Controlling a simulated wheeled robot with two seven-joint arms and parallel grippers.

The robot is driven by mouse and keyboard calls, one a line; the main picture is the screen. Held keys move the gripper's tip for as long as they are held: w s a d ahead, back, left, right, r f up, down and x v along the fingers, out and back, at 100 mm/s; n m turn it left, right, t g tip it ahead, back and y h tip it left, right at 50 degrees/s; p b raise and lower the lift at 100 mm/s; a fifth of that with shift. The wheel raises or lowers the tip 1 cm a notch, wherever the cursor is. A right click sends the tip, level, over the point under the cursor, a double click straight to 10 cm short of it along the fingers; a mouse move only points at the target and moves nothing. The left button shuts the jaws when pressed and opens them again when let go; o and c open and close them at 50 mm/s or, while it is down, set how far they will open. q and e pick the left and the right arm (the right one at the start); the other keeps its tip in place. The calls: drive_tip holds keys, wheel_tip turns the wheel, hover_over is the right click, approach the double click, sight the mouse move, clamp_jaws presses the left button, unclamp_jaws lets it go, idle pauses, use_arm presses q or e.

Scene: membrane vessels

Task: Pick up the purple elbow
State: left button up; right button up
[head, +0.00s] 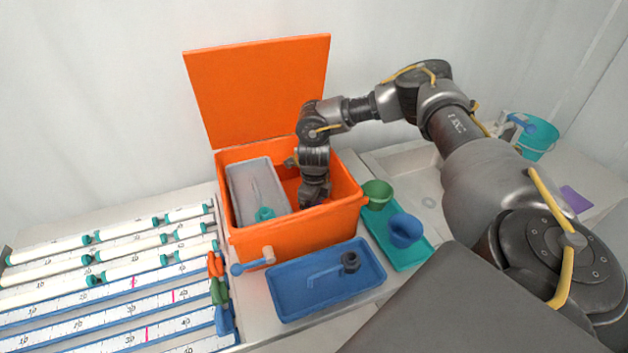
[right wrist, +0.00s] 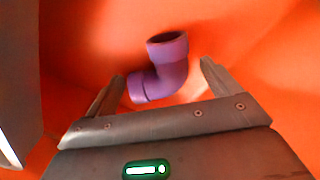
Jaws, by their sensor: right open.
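The purple elbow (right wrist: 168,72) lies inside the orange box in the right wrist view, with one open end facing up and the other toward the lower left. My right gripper (right wrist: 162,85) is open, with its two fingers on either side of the elbow. I cannot tell whether they touch it. In the head view my right arm reaches down into the orange box (head: 300,228), and the gripper (head: 318,192) is partly hidden inside it. The elbow is mostly hidden there by the arm and box wall. My left gripper is not in view.
The box's lid (head: 258,88) stands open behind. A grey tray (head: 240,180) sits in the box's left part. A blue tray (head: 290,303) is in front, a teal tray (head: 408,258) with green and blue cups at right. White tubes in racks lie at left.

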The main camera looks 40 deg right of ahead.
drive_tip(key=c, duration=1.1)
drive_tip(key=shift+r, duration=0.1)
drive_tip(key=shift+r, duration=0.35)
wheel_tip(320, 180, up, 9)
drive_tip(key=shift+r+b, duration=0.1)
drive_tip(key=shift+b, duration=1.15)
